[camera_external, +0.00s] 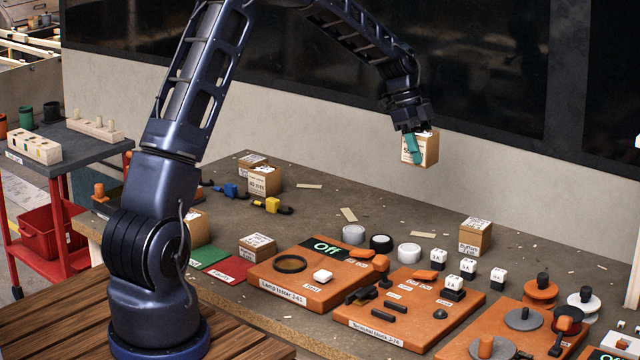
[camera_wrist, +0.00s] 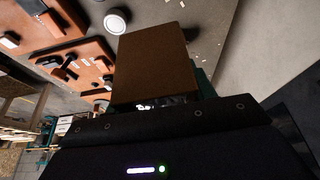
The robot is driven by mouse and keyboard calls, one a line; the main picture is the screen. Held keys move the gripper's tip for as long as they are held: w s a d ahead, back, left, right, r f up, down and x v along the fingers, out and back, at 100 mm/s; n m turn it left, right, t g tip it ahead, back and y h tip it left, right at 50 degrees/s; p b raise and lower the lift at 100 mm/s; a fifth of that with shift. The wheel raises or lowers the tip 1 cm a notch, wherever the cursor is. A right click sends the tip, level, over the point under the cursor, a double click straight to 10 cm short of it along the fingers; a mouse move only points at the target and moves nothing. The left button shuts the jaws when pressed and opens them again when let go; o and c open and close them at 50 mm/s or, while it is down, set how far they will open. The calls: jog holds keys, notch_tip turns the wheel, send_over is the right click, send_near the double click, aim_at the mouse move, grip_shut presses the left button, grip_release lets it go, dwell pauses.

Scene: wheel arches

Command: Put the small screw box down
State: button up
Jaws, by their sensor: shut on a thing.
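The small screw box (camera_external: 428,150) is a light brown carton with a printed label. It is held in the air above the back of the workbench, near the grey wall. My gripper (camera_external: 413,146), with teal fingers, is shut on it. In the wrist view the box (camera_wrist: 155,65) shows as a plain brown block in front of my gripper (camera_wrist: 165,103), hiding most of the fingers. The workbench (camera_external: 385,215) lies below the box, with a gap between them.
A similar carton (camera_external: 475,236) stands on the bench at the right. Other cartons (camera_external: 264,180) stand at the back left. Orange boards, the lamp tester (camera_external: 300,290) and terminal block (camera_external: 390,325), fill the front. Bare bench lies below the box, with small scraps.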

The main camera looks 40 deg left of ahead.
jog(key=s+a, duration=0.2)
jog(key=a, duration=2.9)
jog(key=f, duration=1.9)
jog(key=shift+a+f, duration=0.25)
jog(key=shift+f, duration=0.1)
jog(key=o, duration=1.1)
